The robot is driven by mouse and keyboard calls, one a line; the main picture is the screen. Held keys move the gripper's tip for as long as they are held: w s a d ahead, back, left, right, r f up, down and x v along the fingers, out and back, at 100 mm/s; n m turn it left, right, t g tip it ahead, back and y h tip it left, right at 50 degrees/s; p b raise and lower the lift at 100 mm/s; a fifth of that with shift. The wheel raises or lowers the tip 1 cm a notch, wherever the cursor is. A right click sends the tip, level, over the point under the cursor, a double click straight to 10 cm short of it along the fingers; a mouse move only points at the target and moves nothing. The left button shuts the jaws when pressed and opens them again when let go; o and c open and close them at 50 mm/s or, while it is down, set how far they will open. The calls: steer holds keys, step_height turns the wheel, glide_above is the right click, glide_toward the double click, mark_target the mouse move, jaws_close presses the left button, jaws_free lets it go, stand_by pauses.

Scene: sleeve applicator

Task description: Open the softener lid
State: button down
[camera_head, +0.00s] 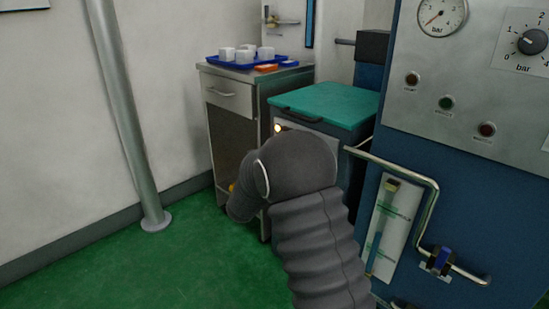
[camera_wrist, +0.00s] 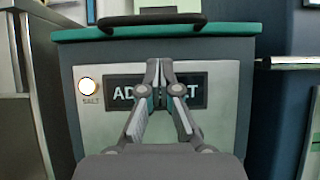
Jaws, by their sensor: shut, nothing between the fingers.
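The softener is a grey cabinet with a teal lid (camera_head: 335,103). The lid lies flat and closed, with a dark handle (camera_head: 303,115) along its front edge. In the wrist view the lid (camera_wrist: 225,28) shows as a thin teal edge at the top, with its black handle (camera_wrist: 152,20) above my gripper. My gripper (camera_wrist: 158,68) is shut and empty, in front of the softener's front panel (camera_wrist: 225,125) and lower in the picture than the handle. It covers part of a dark label. In the head view my arm hides the gripper and much of the softener's front.
A lit round lamp marked SALT (camera_wrist: 88,86) is on the front panel. A steel cabinet (camera_head: 232,100) with a blue tray (camera_head: 222,63) of white cups stands left. A blue machine (camera_head: 450,190) with a bent pipe (camera_head: 432,205) stands right. Green floor is clear at left.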

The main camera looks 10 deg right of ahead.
steer(key=shift+w+d+r, duration=0.1)
steer(key=shift+d+r, duration=0.05)
steer(key=shift+r, duration=0.8)
steer(key=shift+w+d+r, duration=0.1)
steer(key=shift+r, duration=0.8)
